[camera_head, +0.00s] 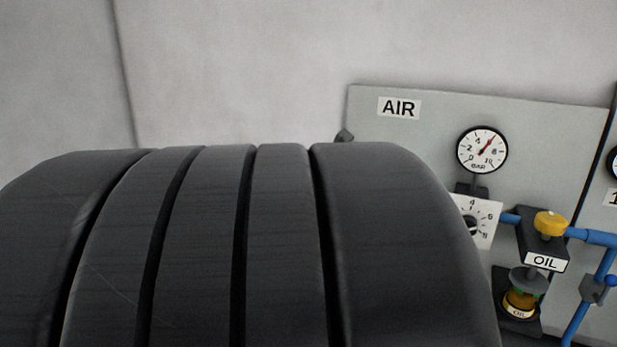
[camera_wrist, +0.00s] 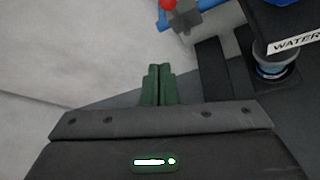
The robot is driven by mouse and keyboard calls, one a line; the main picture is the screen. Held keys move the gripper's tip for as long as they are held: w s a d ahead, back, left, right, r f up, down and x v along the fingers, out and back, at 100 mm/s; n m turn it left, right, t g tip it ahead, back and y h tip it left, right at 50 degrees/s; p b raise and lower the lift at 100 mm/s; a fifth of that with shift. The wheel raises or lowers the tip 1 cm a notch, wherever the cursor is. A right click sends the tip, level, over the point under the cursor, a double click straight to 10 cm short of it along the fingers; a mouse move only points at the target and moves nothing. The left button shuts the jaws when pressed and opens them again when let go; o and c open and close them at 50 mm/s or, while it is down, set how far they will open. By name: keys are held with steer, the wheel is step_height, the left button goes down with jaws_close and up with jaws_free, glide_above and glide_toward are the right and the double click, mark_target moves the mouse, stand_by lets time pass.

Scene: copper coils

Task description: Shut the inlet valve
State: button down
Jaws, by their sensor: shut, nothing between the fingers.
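No part in view is labelled as an inlet valve. In the wrist view, a grey fitting (camera_wrist: 205,14) sits on a blue pipe at the top edge, with a red round knob (camera_wrist: 168,4) beside it. It is cut off by the frame, so I cannot tell its full position. In the head view, a grey fitting (camera_head: 594,290) with a blue ball end (camera_head: 611,281) sits on the blue pipe at the right edge. My gripper (camera_wrist: 159,68), with green fingers, is shut and empty, below the red knob in the wrist picture and apart from it. It is not seen in the head view.
The head view shows a grey panel marked AIR (camera_head: 399,108), a bar gauge (camera_head: 482,149), a dial (camera_head: 474,219) and an OIL unit (camera_head: 545,262) with a yellow knob (camera_head: 551,223). A WATER unit (camera_wrist: 294,42) stands right in the wrist view. The head view's lower left is blocked.

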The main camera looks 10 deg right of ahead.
steer(key=shift+v, duration=1.1)
steer(key=shift+d, duration=0.1)
